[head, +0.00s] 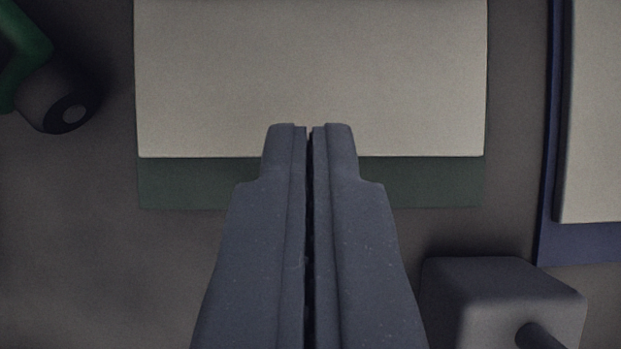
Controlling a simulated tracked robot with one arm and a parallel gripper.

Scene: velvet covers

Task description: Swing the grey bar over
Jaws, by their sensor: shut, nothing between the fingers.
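My gripper (309,130) points up the picture from the bottom middle. Its two fingers are together with only a thin dark line between them, and they hold nothing. Its tips overlap the lower edge of a pale cover panel (310,70) in the view; whether they touch it I cannot tell. A grey block (480,295) stands at the lower right, to the right of my fingers. A short dark grey bar (541,338) sticks out of it and runs off the bottom edge, so most of it is out of view.
A dark green strip (170,182) shows below the pale panel. A green arm with a dark round end (52,98) is at the upper left. Another pale panel (597,110) on a dark blue base (560,243) is at the right. The grey floor at lower left is clear.

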